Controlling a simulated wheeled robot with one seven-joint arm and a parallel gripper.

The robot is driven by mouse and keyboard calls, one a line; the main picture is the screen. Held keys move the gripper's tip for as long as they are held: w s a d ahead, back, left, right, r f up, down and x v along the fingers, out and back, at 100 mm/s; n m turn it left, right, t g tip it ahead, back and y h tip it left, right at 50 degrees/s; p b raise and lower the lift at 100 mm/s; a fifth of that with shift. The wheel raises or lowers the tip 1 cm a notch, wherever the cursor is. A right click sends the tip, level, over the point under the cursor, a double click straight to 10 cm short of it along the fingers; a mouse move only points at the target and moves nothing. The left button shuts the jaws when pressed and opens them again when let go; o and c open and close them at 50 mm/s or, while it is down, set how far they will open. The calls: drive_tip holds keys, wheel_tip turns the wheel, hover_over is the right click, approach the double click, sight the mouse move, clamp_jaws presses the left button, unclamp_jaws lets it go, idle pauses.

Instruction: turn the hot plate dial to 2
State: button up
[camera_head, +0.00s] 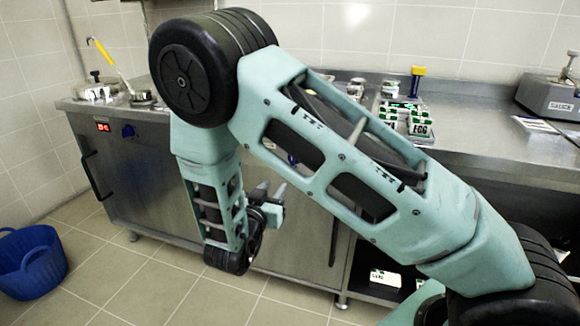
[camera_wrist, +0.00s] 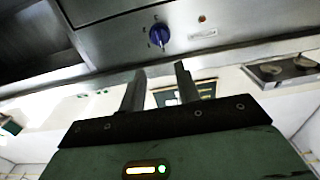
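The blue hot plate dial (camera_head: 128,131) sits on the steel cabinet front below the left end of the counter, beside a red lit display (camera_head: 103,126). In the wrist view the dial (camera_wrist: 159,35) shows just beyond my fingertips, with small marks around it that I cannot read. Its pointer setting cannot be told. My gripper (camera_head: 270,190) is low in front of the cabinet, right of the dial in the head view. In the wrist view my gripper (camera_wrist: 160,67) is open and empty, its two fingers apart and not touching the dial.
The steel counter (camera_head: 470,150) carries pots (camera_head: 95,90) at the left and green-and-white boxes (camera_head: 419,128) at the right. A grey appliance (camera_head: 552,97) stands at the far right. A blue bucket (camera_head: 30,262) is on the floor at left. Open tiled floor (camera_head: 120,270) lies before the cabinet.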

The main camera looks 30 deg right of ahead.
drive_tip(key=x, duration=1.4)
drive_tip(key=shift+b, duration=0.35)
clamp_jaws()
